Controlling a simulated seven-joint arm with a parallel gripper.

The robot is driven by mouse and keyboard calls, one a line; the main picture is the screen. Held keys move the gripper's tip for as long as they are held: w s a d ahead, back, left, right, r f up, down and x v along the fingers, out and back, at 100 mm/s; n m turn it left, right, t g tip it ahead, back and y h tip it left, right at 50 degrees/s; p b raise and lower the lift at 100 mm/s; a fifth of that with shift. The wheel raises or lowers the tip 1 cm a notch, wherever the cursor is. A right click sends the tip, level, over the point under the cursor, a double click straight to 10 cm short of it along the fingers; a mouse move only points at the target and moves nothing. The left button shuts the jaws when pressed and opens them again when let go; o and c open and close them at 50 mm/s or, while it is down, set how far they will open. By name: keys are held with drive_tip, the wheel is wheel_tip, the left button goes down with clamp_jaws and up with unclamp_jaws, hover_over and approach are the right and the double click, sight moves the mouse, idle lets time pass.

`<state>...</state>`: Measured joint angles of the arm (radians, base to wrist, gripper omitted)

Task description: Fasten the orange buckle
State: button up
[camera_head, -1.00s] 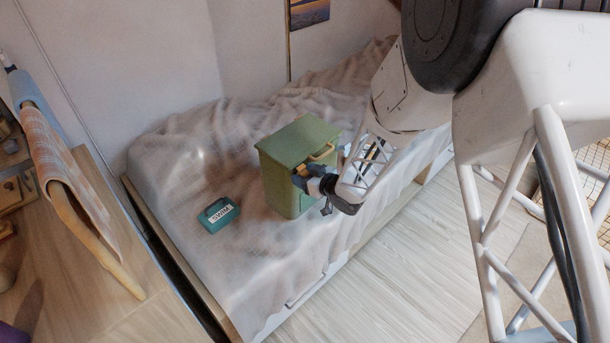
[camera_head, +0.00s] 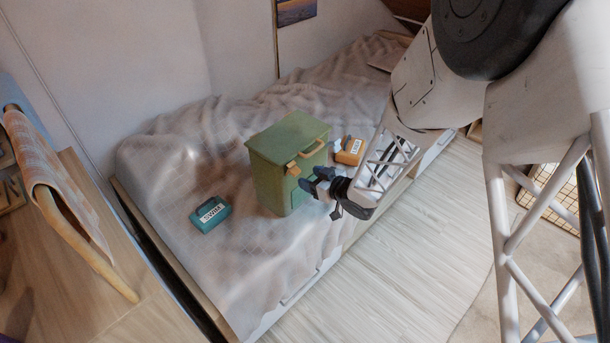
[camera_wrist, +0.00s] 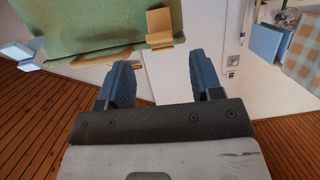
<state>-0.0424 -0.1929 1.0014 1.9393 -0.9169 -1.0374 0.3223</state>
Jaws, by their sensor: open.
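A green box (camera_head: 278,185) with a lid stands on the bed. An orange buckle (camera_head: 292,168) sits at the front upper edge of the box, below its tan handle (camera_head: 313,149). In the wrist view the buckle (camera_wrist: 158,22) is a small gold-orange flap on the green box (camera_wrist: 80,22), ahead of my fingers. My gripper (camera_head: 312,185) is open and empty, a little in front of the box and just lower right of the buckle. In the wrist view my gripper (camera_wrist: 160,72) has nothing between its two blue fingers. Whether the buckle is latched is too small to tell.
A teal case (camera_head: 210,215) lies on the bed left of the box. An orange case (camera_head: 350,152) with a white label lies right of it, near my wrist. The rumpled bedspread (camera_head: 180,170) is otherwise clear.

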sight(299, 173)
drive_tip(key=shift+s+d+r, duration=0.15)
drive_tip(key=shift+s+d, duration=0.1)
drive_tip(key=shift+d, duration=0.05)
drive_tip(key=shift+s+d+f+t+y, duration=0.1)
drive_tip(key=shift+s+f+t+y, duration=0.05)
drive_tip(key=shift+f+t+y, duration=0.95)
drive_tip(key=shift+r, duration=0.1)
drive_tip(key=shift+x, duration=3.9)
drive_tip(key=shift+c, duration=0.4)
